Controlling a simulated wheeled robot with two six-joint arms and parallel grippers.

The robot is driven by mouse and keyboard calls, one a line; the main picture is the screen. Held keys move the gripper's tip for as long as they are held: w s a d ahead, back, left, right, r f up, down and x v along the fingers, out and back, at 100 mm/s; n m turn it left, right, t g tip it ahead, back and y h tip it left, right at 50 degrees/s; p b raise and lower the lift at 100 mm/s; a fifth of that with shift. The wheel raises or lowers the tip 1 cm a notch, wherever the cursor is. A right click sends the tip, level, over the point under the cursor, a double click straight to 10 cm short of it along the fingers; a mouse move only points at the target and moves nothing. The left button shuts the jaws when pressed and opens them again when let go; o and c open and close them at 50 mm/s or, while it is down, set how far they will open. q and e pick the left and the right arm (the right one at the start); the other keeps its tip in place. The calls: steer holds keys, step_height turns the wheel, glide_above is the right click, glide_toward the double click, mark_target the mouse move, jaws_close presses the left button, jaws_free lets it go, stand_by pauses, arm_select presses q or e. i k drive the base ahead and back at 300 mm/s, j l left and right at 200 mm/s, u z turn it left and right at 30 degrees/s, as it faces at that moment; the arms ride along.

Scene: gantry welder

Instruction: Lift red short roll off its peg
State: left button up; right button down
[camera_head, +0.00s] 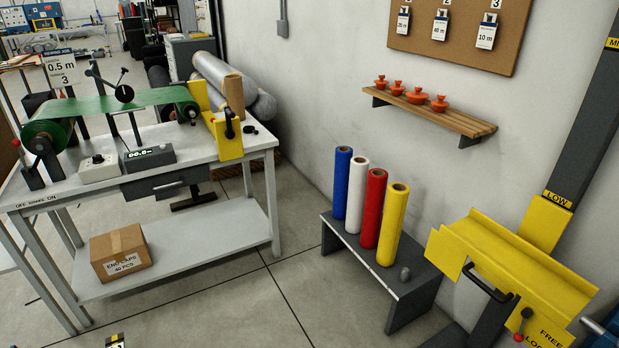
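The red roll (372,208) stands upright on a low dark bench (407,308) by the wall. It is third from the left in a row, between a white roll (356,194) and a yellow roll (392,226). Its lower part is partly hidden by the yellow roll, and its peg is hidden inside it. A blue roll (342,182) stands at the row's far left end. Neither of my grippers is in view.
A yellow trough (510,262) on a post stands right of the bench. A wooden shelf (445,110) with orange pieces is on the wall above. A workbench (225,160) with a green belt machine stands left. The floor between (290,290) is clear.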

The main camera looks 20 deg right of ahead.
mark_target(377, 179)
steer(key=i+j+z, duration=0.2)
steer(key=i, duration=0.35)
steer(key=i+z, duration=0.2)
steer(key=i, duration=0.3)
steer(key=i+j+z, duration=0.2)
steer(key=i, duration=0.35)
steer(key=j, duration=0.1)
